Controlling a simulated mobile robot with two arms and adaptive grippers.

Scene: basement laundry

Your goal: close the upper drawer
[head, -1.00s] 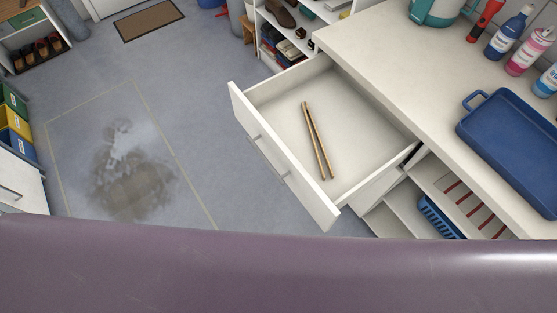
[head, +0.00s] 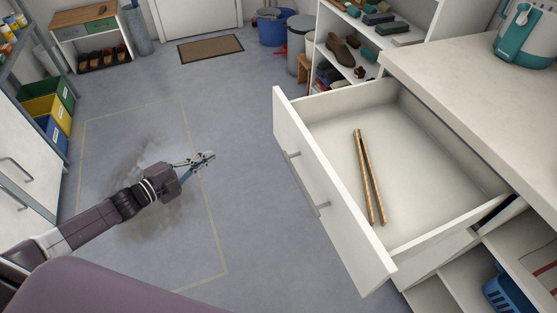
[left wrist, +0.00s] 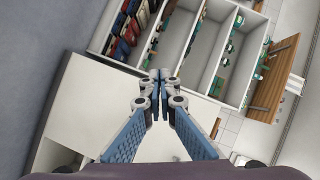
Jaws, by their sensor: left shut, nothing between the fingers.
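The upper drawer (head: 328,192) is pulled well out of the white counter unit (head: 455,88) at the right of the head view. Its front panel faces left and carries a bar handle (head: 304,184). A pair of wooden tongs (head: 369,178) lies inside on the drawer floor. My left gripper (head: 208,157) is shut and empty, over the floor to the left of the drawer front and apart from it. In the left wrist view the left gripper's fingertips (left wrist: 159,76) meet in front of shelves. My right gripper is not in view.
Open shelves below the drawer hold a blue basket (head: 505,292). A teal and white appliance (head: 527,35) stands on the countertop. A shoe shelf (head: 345,50) is behind the drawer. The floor between my left arm and the drawer is clear.

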